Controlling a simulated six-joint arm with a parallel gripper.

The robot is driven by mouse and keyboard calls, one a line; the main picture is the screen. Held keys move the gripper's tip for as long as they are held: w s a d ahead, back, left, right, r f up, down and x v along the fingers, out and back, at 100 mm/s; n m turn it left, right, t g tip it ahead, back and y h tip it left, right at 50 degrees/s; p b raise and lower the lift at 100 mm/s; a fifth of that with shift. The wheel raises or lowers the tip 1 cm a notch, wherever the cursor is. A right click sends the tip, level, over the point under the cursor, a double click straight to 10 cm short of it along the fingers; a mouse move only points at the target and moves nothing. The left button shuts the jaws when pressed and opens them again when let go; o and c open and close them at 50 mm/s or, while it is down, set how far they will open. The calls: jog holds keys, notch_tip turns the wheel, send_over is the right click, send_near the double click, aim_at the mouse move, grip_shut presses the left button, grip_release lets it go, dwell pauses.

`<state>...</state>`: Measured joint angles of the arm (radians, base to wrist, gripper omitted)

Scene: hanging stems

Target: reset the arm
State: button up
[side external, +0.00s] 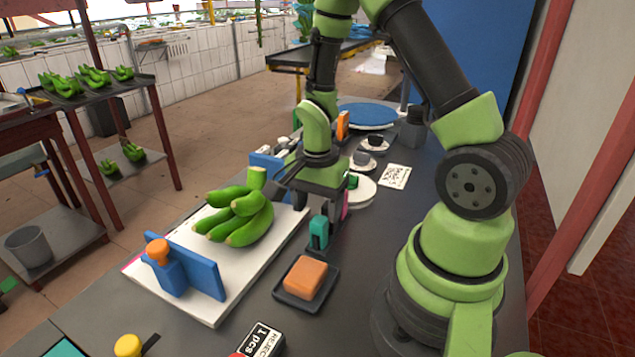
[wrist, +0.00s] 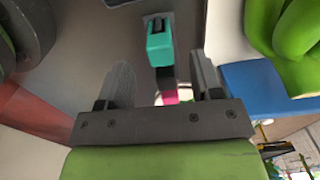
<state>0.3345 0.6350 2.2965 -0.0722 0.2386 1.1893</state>
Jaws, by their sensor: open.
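My gripper (side external: 312,205) hangs over the dark workbench (side external: 250,340), to the right of a bunch of green bananas (side external: 240,215). In the wrist view, the two fingers of my gripper (wrist: 163,70) are apart with nothing held between them. A teal-handled item (side external: 318,232) stands close by my gripper; it shows in the wrist view (wrist: 160,48) beyond the gap between the fingers. The bananas lie on a white board (side external: 212,306) and show at the right of the wrist view (wrist: 295,35).
A blue fixture with an orange knob (side external: 158,250) stands on the board. An orange block (side external: 305,278) sits in a dark tray, near a labelled box (side external: 262,340). Behind are a round blue plate (side external: 367,115) and a printed code card (side external: 396,176). A blue panel (side external: 480,60) rises behind my arm.

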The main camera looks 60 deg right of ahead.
notch_tip(320, 180, up, 6)
jog(key=shift+f, duration=0.15)
jog(key=s+a+r+n+t+y, duration=0.1)
jog(key=s+a+r+n+t, duration=0.2)
jog(key=r+n, duration=0.4)
jog(key=s+a+r+n+t+y, duration=0.1)
jog(key=s+a+r+n+t, duration=0.3)
jog(key=a+r+n, duration=0.3)
notch_tip(320, 180, up, 3)
jog(key=shift+s+a, duration=0.35)
jog(key=shift+s, duration=0.3)
